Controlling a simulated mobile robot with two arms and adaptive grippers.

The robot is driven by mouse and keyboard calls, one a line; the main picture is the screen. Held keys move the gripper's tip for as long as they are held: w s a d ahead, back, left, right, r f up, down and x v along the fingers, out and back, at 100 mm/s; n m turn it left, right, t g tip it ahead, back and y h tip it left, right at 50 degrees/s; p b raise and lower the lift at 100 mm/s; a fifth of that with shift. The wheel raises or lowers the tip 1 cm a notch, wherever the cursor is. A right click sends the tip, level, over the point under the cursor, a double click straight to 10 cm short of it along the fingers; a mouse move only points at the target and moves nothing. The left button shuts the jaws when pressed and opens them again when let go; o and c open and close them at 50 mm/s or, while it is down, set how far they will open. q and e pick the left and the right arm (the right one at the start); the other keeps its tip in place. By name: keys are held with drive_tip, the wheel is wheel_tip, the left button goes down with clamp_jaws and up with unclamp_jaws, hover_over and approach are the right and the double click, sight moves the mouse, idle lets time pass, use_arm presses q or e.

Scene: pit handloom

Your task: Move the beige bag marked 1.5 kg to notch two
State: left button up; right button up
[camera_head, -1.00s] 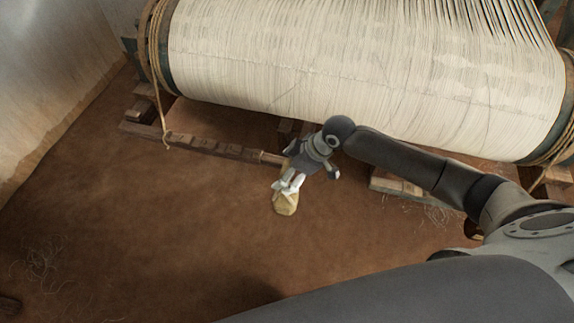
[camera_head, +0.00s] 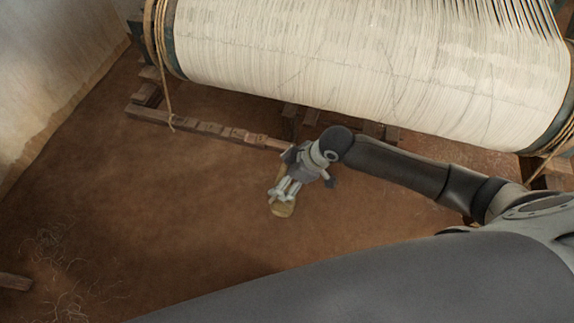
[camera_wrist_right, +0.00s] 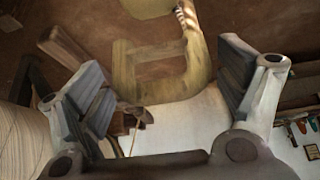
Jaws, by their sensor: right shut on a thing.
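The beige bag (camera_head: 283,209) is at the fingertips of my right gripper (camera_head: 283,190) in the head view. No 1.5 kg marking is legible. A wooden bar with notches (camera_head: 205,128) lies to the upper left, below the warp roll; the bag is apart from it. In the right wrist view, the right gripper's fingers (camera_wrist_right: 167,88) frame a tan shape (camera_wrist_right: 195,55) that I cannot identify for certain. My left gripper is not in view.
The large cream warp roll (camera_head: 370,65) spans the top, with a rope (camera_head: 163,75) hanging at its left end. Wooden supports (camera_head: 290,118) stand beneath it. The brown earth floor (camera_head: 150,220) is largely clear, with loose threads (camera_head: 75,285) at lower left.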

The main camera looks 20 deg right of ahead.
drive_tip(key=s+a+r+p, duration=0.1)
drive_tip(key=s+a+p, duration=0.4)
drive_tip(key=s, duration=0.1)
drive_tip(key=shift+s+r+p, duration=0.15)
drive_tip(key=shift+s+p, duration=0.15)
idle(0.4)
idle(0.9)
